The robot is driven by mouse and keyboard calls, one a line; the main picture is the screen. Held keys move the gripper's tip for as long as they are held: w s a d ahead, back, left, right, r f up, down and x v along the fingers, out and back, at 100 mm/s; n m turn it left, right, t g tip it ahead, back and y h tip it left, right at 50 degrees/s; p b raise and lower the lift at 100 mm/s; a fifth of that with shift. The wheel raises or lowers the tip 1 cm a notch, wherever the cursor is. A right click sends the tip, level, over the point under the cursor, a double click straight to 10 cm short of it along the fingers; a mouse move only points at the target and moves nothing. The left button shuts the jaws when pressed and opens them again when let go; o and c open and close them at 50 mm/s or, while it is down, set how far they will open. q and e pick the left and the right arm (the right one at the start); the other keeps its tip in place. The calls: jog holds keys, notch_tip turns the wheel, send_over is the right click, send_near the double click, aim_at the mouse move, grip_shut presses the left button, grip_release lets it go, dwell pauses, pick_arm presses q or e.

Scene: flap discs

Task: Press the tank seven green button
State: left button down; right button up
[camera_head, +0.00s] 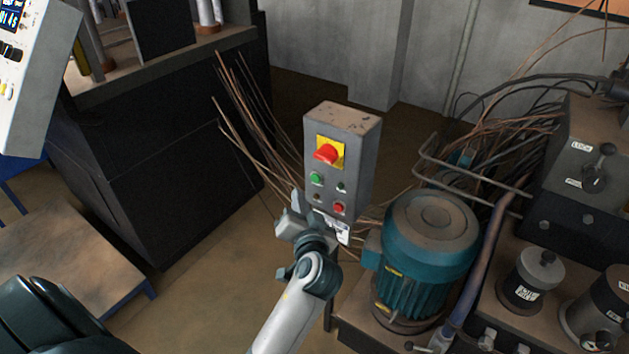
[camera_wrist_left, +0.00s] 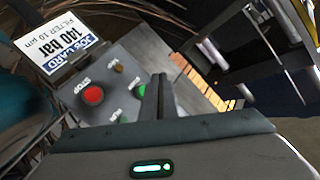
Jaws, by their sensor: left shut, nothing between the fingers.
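Below the knob are a bright green button (camera_head: 316,178), a small dark green one and a red button (camera_head: 338,208). No tank number is readable on it. My left gripper (camera_head: 296,202) is shut and empty at the box's lower left, just below the bright green button. In the left wrist view the closed fingers (camera_wrist_left: 157,97) partly cover a green button (camera_wrist_left: 142,90); I cannot tell whether they touch it. The red STOP button (camera_wrist_left: 93,96) shows clear beside it. My right gripper is out of view.
A white label (camera_wrist_left: 65,45) reading 140 bar hangs at the box's edge. A teal motor (camera_head: 430,245) stands right of my arm, with pipes and dark machinery beyond. Loose wires (camera_head: 245,115) rise behind the box.

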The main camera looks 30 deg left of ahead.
aim_at(316, 178)
pick_arm(q)
jog(key=shift+w+d, duration=0.2)
jog(key=shift+w, duration=1.65)
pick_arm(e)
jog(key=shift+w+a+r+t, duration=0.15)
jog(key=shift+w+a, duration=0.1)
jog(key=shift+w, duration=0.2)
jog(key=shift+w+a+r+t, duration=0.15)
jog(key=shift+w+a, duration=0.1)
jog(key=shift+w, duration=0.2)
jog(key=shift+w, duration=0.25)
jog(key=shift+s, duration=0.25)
pick_arm(q)
jog(key=shift+w, duration=0.2)
jog(key=shift+w, duration=0.2)
jog(key=shift+w+b, duration=0.3)
jog(key=shift+w, duration=0.15)
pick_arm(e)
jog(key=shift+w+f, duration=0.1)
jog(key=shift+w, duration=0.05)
pick_arm(q)
jog(key=shift+s+r, duration=0.1)
dwell(0.3)
jog(key=shift+s+p, duration=0.3)
jog(key=shift+s, duration=0.45)
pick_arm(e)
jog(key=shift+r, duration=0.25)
